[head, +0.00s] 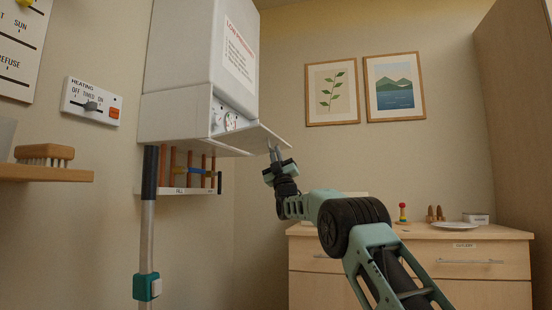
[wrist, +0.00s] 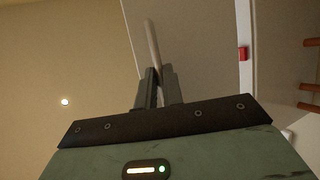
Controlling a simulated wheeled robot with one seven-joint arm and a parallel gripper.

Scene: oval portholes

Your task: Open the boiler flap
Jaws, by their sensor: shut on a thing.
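The white boiler (head: 190,70) hangs on the wall in the head view. Its flap (head: 262,138) at the lower front is swung down and out, nearly level, and a panel with a round gauge (head: 231,121) shows behind it. My gripper (head: 275,152) is at the flap's outer edge, from below. The exact contact is partly hidden by the fingers.
Copper pipes and valves (head: 190,170) hang under the boiler. A pole with a black grip (head: 149,200) stands in front of them at left. A shelf with a brush (head: 45,153) is further left. A dresser (head: 420,260) stands behind my arm at right.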

